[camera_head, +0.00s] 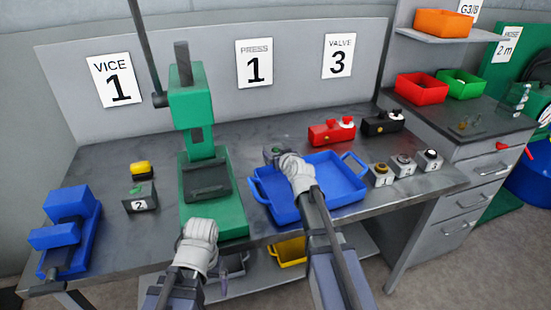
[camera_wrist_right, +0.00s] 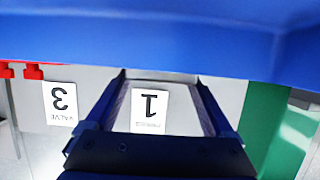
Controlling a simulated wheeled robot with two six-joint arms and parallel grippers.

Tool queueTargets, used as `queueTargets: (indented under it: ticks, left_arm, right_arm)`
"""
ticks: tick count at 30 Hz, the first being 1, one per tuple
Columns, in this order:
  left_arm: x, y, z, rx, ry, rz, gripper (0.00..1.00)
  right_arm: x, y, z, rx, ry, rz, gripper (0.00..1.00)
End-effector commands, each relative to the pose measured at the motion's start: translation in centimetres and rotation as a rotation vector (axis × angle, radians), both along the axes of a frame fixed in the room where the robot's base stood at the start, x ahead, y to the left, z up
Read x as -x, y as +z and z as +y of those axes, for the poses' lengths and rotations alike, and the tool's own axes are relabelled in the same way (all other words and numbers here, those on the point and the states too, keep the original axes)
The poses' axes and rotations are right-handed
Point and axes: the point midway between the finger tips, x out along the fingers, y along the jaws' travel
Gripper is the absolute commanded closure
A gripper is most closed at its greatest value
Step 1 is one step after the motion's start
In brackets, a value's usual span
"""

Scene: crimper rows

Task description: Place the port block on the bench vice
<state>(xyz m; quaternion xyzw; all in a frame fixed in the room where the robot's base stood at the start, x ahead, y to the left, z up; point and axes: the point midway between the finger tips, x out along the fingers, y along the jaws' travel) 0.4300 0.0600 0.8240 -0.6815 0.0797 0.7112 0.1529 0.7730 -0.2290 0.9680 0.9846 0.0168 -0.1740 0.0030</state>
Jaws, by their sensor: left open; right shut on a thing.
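The blue bench vice (camera_head: 68,232) stands at the left front of the bench. My right gripper (camera_head: 284,155) is over the back left part of the blue tray (camera_head: 335,197). It is shut on a small dark grey block (camera_head: 271,154) with a green spot, which I take to be the port block; the hand partly hides it. In the right wrist view my gripper fingers (camera_wrist_right: 163,100) show, but the block cannot be made out. My left gripper (camera_head: 198,236) is open and looks empty, in front of the green press (camera_head: 205,180); its fingertips are hard to make out.
A grey block marked 2 (camera_head: 140,197) and a yellow-and-black piece (camera_head: 141,168) stand between vice and press. Red (camera_head: 331,132) and black (camera_head: 382,123) valve units are behind the tray. Small numbered blocks (camera_head: 405,164) stand right of it. The bench is clear around the vice.

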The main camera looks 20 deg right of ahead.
Motion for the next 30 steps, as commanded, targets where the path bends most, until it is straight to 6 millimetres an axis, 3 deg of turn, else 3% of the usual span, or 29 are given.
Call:
queueTargets:
  ticks: [2, 17, 30]
  left_arm:
    - [0.0, 0.0, 0.0, 0.0, 0.0, 0.0, 0.0]
    - [0.0, 0.0, 0.0, 0.0, 0.0, 0.0, 0.0]
    - [0.0, 0.18, 0.0, 0.0, 0.0, 0.0, 0.0]
  right_arm:
    - [0.0, -0.01, 0.0, 0.0, 0.0, 0.0, 0.43]
    - [0.0, -0.01, 0.0, 0.0, 0.0, 0.0, 0.99]
    - [-0.03, 0.25, -0.03, -0.001, -0.001, -0.003, 1.0]
